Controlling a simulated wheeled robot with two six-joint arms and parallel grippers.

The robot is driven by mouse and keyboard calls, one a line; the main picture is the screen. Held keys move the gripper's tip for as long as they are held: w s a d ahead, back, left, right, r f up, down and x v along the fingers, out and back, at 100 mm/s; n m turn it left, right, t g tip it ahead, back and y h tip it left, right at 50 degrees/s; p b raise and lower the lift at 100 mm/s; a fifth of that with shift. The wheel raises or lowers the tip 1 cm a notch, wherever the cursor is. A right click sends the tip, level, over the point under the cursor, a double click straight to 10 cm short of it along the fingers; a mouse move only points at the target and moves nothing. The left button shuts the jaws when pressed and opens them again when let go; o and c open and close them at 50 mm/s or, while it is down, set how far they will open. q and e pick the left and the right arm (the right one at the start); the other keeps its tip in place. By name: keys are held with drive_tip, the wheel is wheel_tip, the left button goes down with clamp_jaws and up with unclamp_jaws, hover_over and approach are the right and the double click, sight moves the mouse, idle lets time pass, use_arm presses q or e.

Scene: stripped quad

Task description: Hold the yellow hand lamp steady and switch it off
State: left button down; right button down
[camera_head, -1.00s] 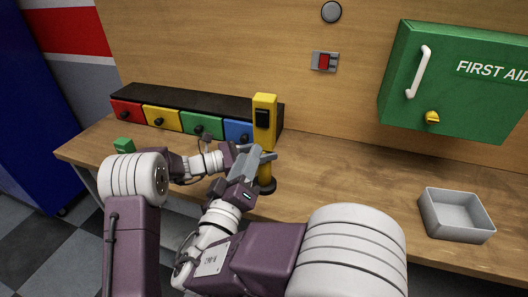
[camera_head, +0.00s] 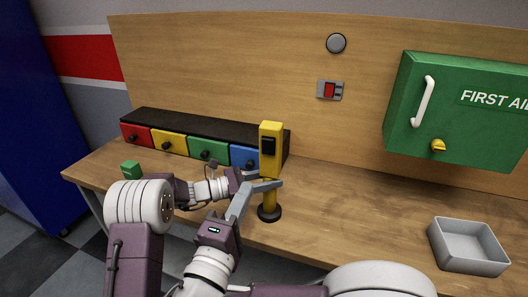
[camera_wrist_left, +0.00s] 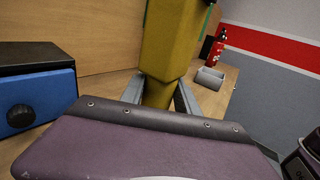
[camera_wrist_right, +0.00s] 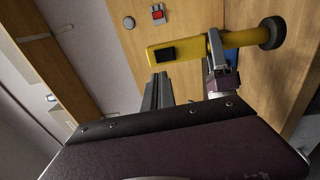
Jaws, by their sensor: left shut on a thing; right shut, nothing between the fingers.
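The yellow hand lamp (camera_head: 271,163) stands upright on its round black foot (camera_head: 269,214) on the bench. A dark switch (camera_head: 268,146) is on its upper body; it also shows in the right wrist view (camera_wrist_right: 166,55). Whether the lamp is lit I cannot tell. My left gripper (camera_head: 265,183) is shut on the lamp's narrow lower shaft, and its fingers flank the lamp in the left wrist view (camera_wrist_left: 160,98). My right gripper (camera_head: 247,187) is shut and empty, in front of the lamp. In the right wrist view its fingertips (camera_wrist_right: 159,75) are apart from the lamp, just below the switch.
Red, yellow, green and blue drawers (camera_head: 208,149) stand behind, at the left. A small green block (camera_head: 131,170) lies at the bench's left end. A grey tray (camera_head: 467,246) stands at the right. A green first aid cabinet (camera_head: 458,108) hangs on the back panel.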

sight(268, 143)
drive_tip(key=x, duration=1.3)
drive_tip(key=shift+w+d, duration=0.15)
drive_tip(key=shift+w, duration=0.15)
drive_tip(key=shift+r, duration=0.1)
drive_tip(key=shift+w+d+r, duration=0.1)
drive_tip(key=shift+w+r, duration=0.1)
drive_tip(key=shift+w, duration=0.2)
drive_tip(key=r+v, duration=0.3)
drive_tip(key=v, duration=1)
drive_tip(key=shift+s+a, duration=0.2)
drive_tip(key=shift+s, duration=0.35)
drive_tip(key=shift+r, duration=0.1)
use_arm(q)
drive_tip(key=c, duration=0.8)
unclamp_jaws()
